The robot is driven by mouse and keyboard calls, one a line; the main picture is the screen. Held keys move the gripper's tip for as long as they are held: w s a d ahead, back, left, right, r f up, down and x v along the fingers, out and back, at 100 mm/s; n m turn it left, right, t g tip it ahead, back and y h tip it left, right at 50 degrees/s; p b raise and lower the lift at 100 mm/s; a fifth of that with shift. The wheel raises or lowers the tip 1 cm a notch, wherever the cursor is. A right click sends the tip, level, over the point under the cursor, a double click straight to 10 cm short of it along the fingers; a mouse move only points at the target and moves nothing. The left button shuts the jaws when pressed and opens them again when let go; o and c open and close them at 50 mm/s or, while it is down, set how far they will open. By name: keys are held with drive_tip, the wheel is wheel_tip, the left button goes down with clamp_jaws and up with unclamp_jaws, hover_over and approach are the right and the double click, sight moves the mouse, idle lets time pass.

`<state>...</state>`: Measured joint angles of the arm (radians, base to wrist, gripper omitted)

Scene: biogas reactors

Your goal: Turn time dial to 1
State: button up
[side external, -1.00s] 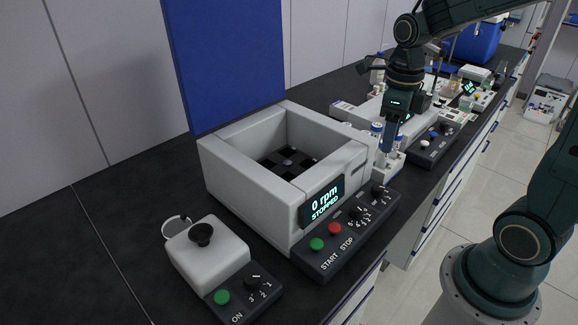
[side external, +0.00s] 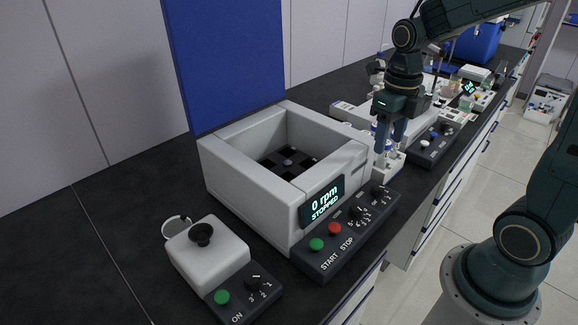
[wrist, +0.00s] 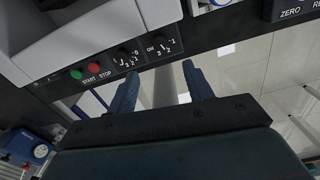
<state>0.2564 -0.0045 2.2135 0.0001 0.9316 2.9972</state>
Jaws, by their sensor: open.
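A grey box-shaped machine (side external: 232,178) reads "0 rpm STOPPED" on its display (side external: 322,203). Its dark sloped panel (side external: 318,262) has green START and red STOP buttons and two black dials, a nearer dial (side external: 355,212) and a farther dial (side external: 378,191), with numbers beside them. The wrist view also shows the nearer dial (wrist: 125,56) and farther dial (wrist: 157,41). I cannot read which is the time dial or where either points. My gripper (side external: 389,147) is open and empty, pointing down above and beyond the panel. In the wrist view its fingers (wrist: 160,72) are apart, touching no dial.
A small device with a black cup (side external: 201,235) and its own dial (side external: 253,281) stands at the front left. Another dark control panel (side external: 434,147) lies beyond. Black bench is clear at left.

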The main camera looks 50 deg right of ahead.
sight(378, 186)
wheel_tip(378, 186, down, 12)
drive_tip(key=shift+f, duration=0.25)
idle(0.5)
drive_tip(key=c, duration=1)
